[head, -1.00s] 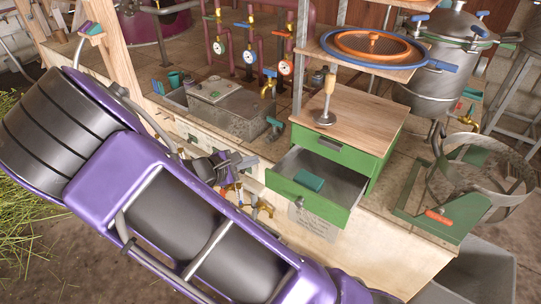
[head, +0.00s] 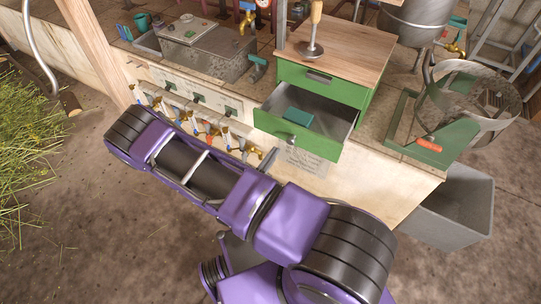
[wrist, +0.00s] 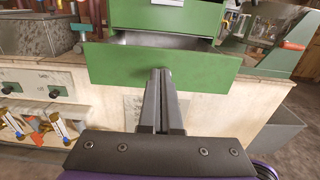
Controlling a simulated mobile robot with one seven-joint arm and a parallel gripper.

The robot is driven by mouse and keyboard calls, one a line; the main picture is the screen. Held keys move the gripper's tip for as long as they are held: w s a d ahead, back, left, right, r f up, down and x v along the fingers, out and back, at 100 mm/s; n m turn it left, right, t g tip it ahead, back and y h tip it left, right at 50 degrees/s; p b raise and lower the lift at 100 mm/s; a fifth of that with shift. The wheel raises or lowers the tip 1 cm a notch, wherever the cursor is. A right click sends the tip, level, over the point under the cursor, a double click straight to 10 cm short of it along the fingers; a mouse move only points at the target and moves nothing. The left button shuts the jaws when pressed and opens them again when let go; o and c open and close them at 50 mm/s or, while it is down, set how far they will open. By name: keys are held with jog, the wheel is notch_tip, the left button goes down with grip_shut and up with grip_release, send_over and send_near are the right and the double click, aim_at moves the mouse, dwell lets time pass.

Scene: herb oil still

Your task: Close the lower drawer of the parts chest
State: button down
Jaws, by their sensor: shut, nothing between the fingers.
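The green parts chest (head: 372,100) with a wooden top stands on the bench; its upper drawer (head: 322,84) is shut. The lower drawer (head: 300,133) is pulled well out, with a teal block (head: 299,117) inside. The drawer's green front also fills the middle of the wrist view (wrist: 115,68). My gripper (wrist: 162,74) is shut and empty, its fingertips before the middle of that front, covering the knob area. I cannot tell whether they touch it.
A row of brass taps (head: 213,131) lines the bench front left of the drawer. A green stand with an orange handle (head: 430,143) and a round sieve are to the right. A grey bin (head: 447,212) stands on the floor at right. A wooden-handled tool (head: 314,35) stands on the chest.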

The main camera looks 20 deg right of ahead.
aim_at(292, 127)
jog(key=x, duration=1)
jog(key=shift+w+b, duration=0.1)
jog(key=shift+b, duration=0.25)
